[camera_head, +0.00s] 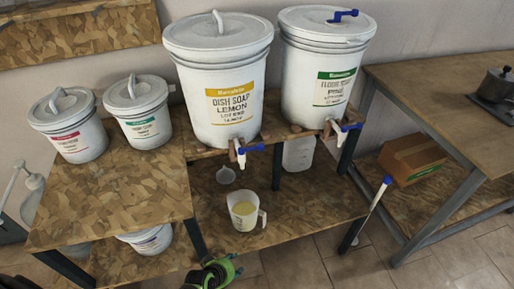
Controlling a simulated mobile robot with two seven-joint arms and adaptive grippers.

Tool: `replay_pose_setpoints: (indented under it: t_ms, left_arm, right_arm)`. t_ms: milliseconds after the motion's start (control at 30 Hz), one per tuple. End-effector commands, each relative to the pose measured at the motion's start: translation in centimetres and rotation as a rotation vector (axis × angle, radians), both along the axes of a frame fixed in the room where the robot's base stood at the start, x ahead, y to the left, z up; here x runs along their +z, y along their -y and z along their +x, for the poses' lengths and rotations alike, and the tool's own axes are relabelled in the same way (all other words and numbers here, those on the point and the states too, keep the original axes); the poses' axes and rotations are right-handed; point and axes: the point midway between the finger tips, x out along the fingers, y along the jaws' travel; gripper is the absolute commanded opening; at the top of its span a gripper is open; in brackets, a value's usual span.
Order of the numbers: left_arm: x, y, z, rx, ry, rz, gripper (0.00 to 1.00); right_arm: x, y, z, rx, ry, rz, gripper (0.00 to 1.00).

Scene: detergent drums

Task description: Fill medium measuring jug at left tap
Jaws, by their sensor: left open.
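The white measuring jug (236,217) stands upright on the lower shelf below the left tap, its handle to the right. Pale yellow liquid shows inside it. No stream from the tap can be made out. My left gripper (222,271), green and black, is at the bottom edge, in front of and below the jug, apart from it. It is open and holds nothing visible. My right gripper is not in view.
A second large drum (305,75) with a blue-levered tap (344,128) stands to the right. A translucent container (298,154) sits behind on the lower shelf. Two small buckets (66,130) stand left. A cardboard box (412,160) lies under the right table. The lower shelf (310,205) right of the jug is clear.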

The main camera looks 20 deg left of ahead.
Motion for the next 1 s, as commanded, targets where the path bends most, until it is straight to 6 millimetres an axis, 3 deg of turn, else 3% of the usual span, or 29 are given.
replay_pose_setpoints:
  t_ms: [33, 100, 200, 300, 400, 500, 567, 1000]
  left_arm:
    - [3.7, 0.0, 4.7, 0.093, 0.095, -0.105, 0.43]
    - [9.8, -0.2, 9.7, 0.206, 0.208, -0.269, 0.43]
    - [18.9, -0.6, 14.5, 0.307, 0.352, -0.504, 0.43]
    - [25.9, -0.9, 16.5, 0.349, 0.445, -0.682, 0.43]
    - [30.3, -1.0, 17.1, 0.358, 0.496, -0.790, 0.43]
    - [32.3, -1.3, 17.5, 0.373, 0.521, -0.853, 0.43]
    - [32.6, -1.5, 18.1, 0.393, 0.530, -0.885, 0.43]
    - [31.9, -0.2, 23.6, 0.400, 0.533, -0.892, 0.43]
  right_arm:
    - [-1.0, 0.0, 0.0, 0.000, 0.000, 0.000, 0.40]
    - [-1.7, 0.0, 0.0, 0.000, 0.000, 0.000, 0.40]
    - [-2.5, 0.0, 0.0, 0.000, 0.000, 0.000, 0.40]
    - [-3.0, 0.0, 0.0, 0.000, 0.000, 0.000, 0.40]
    - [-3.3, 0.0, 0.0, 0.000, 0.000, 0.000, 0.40]
    - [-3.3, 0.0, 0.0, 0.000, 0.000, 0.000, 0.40]
    - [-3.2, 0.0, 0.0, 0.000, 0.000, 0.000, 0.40]
    - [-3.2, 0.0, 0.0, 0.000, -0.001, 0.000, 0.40]
